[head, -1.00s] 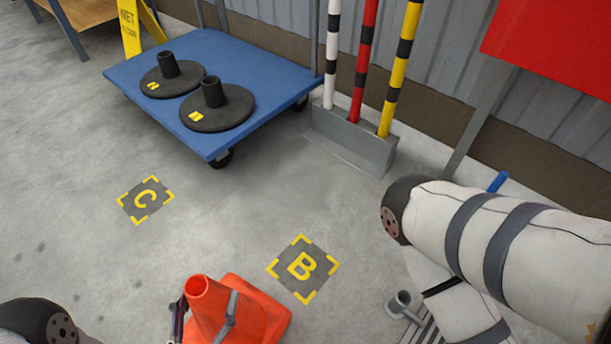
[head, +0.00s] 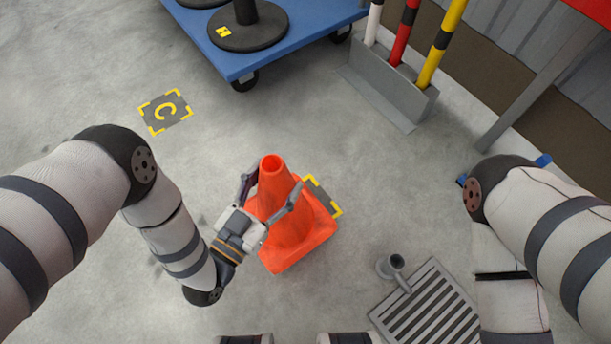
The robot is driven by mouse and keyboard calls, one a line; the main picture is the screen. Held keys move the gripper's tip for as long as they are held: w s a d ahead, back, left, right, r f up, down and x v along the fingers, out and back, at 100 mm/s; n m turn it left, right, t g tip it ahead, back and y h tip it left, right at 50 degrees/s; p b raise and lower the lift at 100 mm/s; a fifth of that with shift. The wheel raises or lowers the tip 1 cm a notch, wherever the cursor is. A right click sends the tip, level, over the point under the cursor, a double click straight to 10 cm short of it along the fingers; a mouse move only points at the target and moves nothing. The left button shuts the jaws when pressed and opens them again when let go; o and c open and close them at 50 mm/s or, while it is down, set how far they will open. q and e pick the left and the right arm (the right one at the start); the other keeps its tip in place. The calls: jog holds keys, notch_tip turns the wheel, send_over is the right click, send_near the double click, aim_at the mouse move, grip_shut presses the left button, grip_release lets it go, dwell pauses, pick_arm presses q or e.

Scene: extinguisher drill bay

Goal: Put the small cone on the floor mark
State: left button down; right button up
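The small orange cone (head: 285,218) is upright in the middle of the head view. My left gripper (head: 268,192) has its fingers on either side of the cone's upper body, shut on it. The floor mark B (head: 322,196) is mostly hidden behind the cone; only its right edge with yellow corner lines shows. I cannot tell whether the cone's base touches the floor or hangs a little above it. Another floor mark, C (head: 165,111), lies bare at the upper left. My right arm is at the right; its gripper is out of view.
A blue platform cart (head: 300,40) with black round bases stands at the top. A grey stand (head: 385,85) holds striped poles. Floor between C and the cone is clear.

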pick_arm(q)
jog(key=w+d+f+b, duration=0.1)
jog(key=w+f+b, duration=0.1)
jog(key=f, duration=0.1)
jog(key=w+d+f+b, duration=0.2)
jog(key=w+f+b, duration=0.1)
jog(key=f, duration=0.1)
jog(key=w+d+f+b, duration=0.2)
jog(key=w+f+b, duration=0.1)
jog(key=f, duration=0.1)
jog(key=shift+d+f, duration=0.1)
jog(key=shift+d, duration=0.15)
pick_arm(e)
notch_tip(320, 180, down, 6)
jog(key=s+g, duration=0.1)
jog(key=s, duration=0.1)
jog(key=shift+s+g, duration=0.2)
jog(key=shift+g, duration=0.1)
pick_arm(q)
jog(key=shift+c, duration=2.3)
grip_release()
jog(key=shift+s, duration=0.1)
